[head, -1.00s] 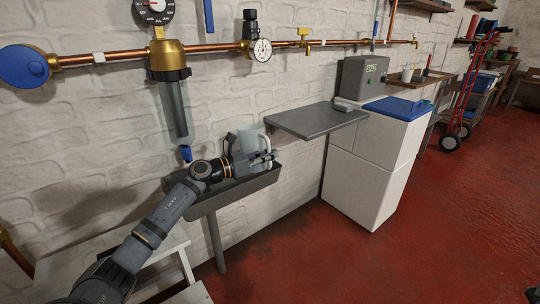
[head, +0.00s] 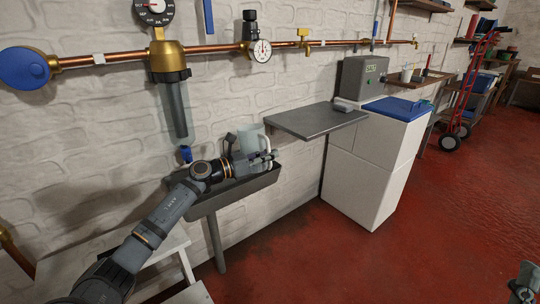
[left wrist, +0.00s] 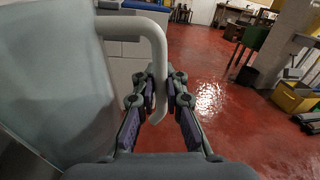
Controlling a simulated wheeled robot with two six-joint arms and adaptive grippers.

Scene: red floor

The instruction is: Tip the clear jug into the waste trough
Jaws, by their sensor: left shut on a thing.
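The clear jug (head: 250,138) is pale and translucent and shows over the waste trough (head: 237,199) on the wall, close to upright. I cannot tell what is in it. My left gripper (head: 270,158) is shut on the jug's handle at its right side. In the left wrist view the jug (left wrist: 50,85) fills the left side, and its handle (left wrist: 158,60) runs down between the two fingers of the left gripper (left wrist: 160,92). The jug's base is hidden behind the gripper and trough rim. A piece of my right gripper (head: 525,280) shows at the lower right edge; its jaws are unclear.
A clear filter housing (head: 173,108) hangs from the copper pipe (head: 110,57) left of the jug. A grey shelf (head: 315,122) juts from the wall to the right, near a white cabinet (head: 365,180). A white stool (head: 165,262) stands below left. The red floor is open at right.

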